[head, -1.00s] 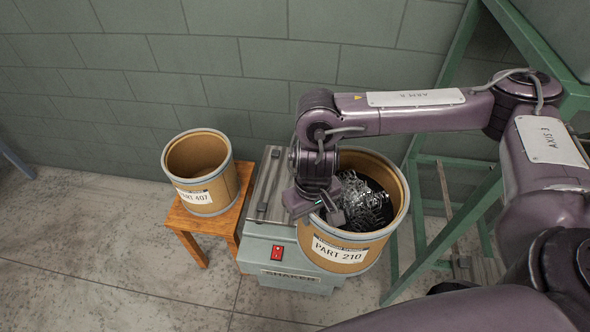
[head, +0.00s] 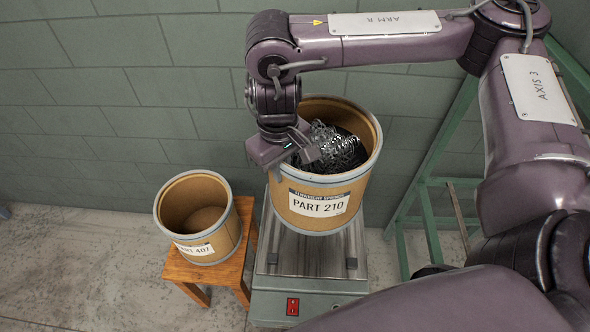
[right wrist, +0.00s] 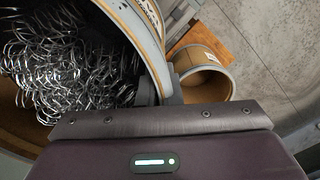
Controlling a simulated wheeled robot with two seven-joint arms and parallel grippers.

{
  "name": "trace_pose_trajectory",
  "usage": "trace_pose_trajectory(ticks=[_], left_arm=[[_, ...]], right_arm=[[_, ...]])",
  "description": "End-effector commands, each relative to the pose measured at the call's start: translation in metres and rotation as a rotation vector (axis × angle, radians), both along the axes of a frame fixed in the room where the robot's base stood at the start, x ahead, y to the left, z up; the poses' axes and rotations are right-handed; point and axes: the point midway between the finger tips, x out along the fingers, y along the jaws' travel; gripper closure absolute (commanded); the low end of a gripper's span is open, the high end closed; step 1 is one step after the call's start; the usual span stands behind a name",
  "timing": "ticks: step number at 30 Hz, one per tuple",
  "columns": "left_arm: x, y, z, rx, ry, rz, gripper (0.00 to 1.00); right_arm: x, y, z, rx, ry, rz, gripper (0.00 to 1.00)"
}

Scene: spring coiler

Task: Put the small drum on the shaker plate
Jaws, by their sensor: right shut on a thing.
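The small drum, marked PART 407 (head: 200,218), is an open brown drum with a grey rim. It stands on a wooden stool left of the shaker and looks empty. My right gripper (head: 303,150) is shut on the near left wall of this larger drum, which holds wire springs (head: 335,150). The drum is over the plate's far part; I cannot tell if it touches. My left gripper is out of view.
The wooden stool (head: 250,235) stands close to the shaker's left side. The shaker front has a red switch (head: 292,306). A green frame (head: 430,200) stands at the right and a block wall (head: 120,90) behind. Bare floor lies at the left.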

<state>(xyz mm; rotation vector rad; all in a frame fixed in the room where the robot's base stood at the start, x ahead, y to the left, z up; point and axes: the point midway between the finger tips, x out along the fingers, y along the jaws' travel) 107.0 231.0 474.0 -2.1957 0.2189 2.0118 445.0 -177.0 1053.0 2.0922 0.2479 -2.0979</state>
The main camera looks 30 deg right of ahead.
Motion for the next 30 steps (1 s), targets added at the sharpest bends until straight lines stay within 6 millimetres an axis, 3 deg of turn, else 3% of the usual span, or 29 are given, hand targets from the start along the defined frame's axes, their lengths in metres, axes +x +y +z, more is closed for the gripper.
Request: trace_pose_trajectory(ticks=[15,30], left_arm=[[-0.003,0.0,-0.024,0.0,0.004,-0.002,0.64],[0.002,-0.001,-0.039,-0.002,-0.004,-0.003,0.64]], right_arm=[[-0.001,0.0,-0.115,0.0,0.002,-0.003,1.0],[-0.001,0.0,-0.166,-0.001,0.0,-0.002,1.0]])
